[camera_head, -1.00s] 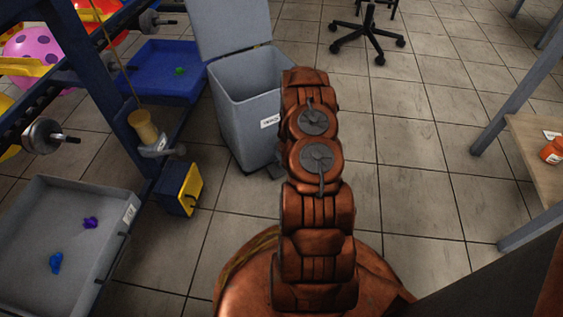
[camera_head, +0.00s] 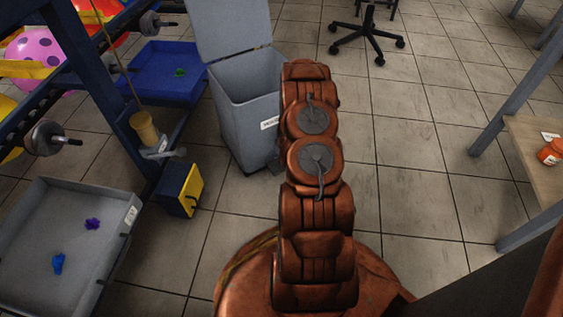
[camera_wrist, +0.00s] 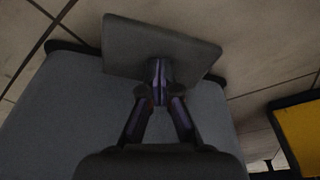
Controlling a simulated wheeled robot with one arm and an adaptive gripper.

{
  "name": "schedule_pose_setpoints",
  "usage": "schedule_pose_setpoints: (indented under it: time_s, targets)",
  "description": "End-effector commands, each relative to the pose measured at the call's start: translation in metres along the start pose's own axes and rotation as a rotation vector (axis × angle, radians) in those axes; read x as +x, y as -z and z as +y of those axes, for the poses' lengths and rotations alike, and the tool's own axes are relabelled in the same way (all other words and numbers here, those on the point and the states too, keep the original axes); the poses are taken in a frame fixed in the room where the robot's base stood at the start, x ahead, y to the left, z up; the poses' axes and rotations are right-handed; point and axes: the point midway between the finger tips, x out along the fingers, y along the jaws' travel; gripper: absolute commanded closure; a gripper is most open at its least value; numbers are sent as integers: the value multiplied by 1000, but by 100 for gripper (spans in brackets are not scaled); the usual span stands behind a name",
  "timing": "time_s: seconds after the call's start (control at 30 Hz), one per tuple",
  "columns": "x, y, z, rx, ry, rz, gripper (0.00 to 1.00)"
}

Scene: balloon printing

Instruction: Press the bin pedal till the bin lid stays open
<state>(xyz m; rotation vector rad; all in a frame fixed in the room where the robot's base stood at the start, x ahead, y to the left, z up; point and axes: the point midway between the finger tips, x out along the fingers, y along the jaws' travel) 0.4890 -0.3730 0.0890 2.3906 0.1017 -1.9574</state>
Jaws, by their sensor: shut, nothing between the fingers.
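The grey bin (camera_head: 243,115) stands on the floor behind my arm in the head view. Its lid (camera_head: 232,22) is raised and leans back, so the bin is open at the top. In the wrist view the pedal (camera_wrist: 135,42) is a flat grey plate beside the bin wall (camera_wrist: 50,115). My gripper (camera_wrist: 159,75) is shut and empty, its fingertips at the pedal's edge and seemingly against it. In the head view my arm hides the gripper and most of the pedal.
A blue tray (camera_head: 165,75) lies left of the bin. A blue and yellow box (camera_head: 182,190) and a grey tray (camera_head: 60,235) with small balloons are nearer on the left. A wheeled chair base (camera_head: 370,42) stands behind. Tiled floor right of my arm is clear.

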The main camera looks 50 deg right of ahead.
Motion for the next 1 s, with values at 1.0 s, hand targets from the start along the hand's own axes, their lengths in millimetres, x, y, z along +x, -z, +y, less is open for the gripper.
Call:
schedule_pose_setpoints:
  time_s: [1.0]
  targets:
    - [-43, 9, 1, -1, -2, 1, 100]
